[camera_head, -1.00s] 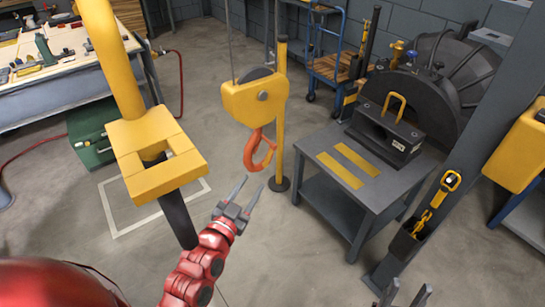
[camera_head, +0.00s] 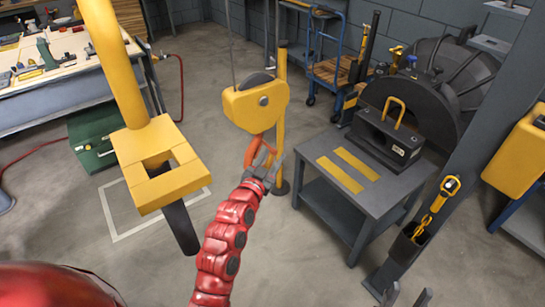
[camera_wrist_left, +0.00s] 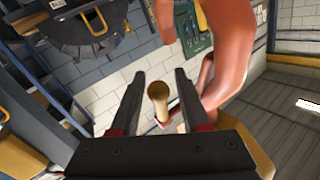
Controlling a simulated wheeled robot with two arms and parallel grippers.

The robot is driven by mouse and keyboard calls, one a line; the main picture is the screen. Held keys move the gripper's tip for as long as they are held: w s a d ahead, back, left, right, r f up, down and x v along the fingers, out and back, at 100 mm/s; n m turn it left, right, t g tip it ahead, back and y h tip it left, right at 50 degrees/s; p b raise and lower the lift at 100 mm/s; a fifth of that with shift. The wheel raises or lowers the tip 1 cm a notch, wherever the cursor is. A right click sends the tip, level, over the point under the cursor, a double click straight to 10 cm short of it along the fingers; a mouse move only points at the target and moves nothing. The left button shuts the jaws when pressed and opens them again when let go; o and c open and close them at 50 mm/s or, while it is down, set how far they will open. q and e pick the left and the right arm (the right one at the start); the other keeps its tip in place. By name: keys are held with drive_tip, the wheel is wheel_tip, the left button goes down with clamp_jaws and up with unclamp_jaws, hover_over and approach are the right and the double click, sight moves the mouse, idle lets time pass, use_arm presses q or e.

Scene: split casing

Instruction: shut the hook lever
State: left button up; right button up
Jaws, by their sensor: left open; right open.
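The orange hook (camera_head: 251,152) hangs below a yellow pulley block (camera_head: 256,104); my left gripper partly covers it in the head view. My left gripper (camera_head: 270,157) is open at the hook. In the left wrist view its two fingers (camera_wrist_left: 159,88) stand either side of a tan, round-ended lever (camera_wrist_left: 158,93). I cannot tell whether a finger touches it. The orange hook (camera_wrist_left: 225,50) curves close by on the right there. The lever is not distinct in the head view. My right gripper (camera_head: 407,298) is open and empty at the bottom edge.
A grey table (camera_head: 326,203) with a dark block (camera_head: 390,138) stands right of the hook. A yellow post (camera_head: 281,90) rises just behind the pulley. A yellow frame (camera_head: 160,190) is at left. A grey post (camera_head: 446,165) stands at right.

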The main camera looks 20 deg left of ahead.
use_arm(q)
clamp_jaws()
drive_tip(key=shift+f+b, duration=0.2)
drive_tip(key=shift+b, duration=0.35)
drive_tip(key=r+n+t+y+b, duration=0.1)
drive_tip(key=n+t+y+b, duration=0.1)
drive_tip(key=b, duration=0.4)
drive_tip(key=w+d+n+t+y+b, duration=0.1)
drive_tip(key=n+t+y+b, duration=0.2)
drive_tip(key=b, duration=0.4)
drive_tip(key=w+r+n+t+y+b, duration=0.1)
drive_tip(key=n+t+y+b, duration=0.1)
drive_tip(key=n+t+b, duration=0.2)
drive_tip(key=shift+w+d+r+n+b, duration=0.1)
drive_tip(key=shift+d+r+n+b, duration=0.1)
drive_tip(key=shift+n+b, duration=0.5)
drive_tip(key=shift+w+d+r+n+b, duration=0.1)
drive_tip(key=shift+d+r+n+b, duration=0.1)
drive_tip(key=shift+n+b, duration=0.5)
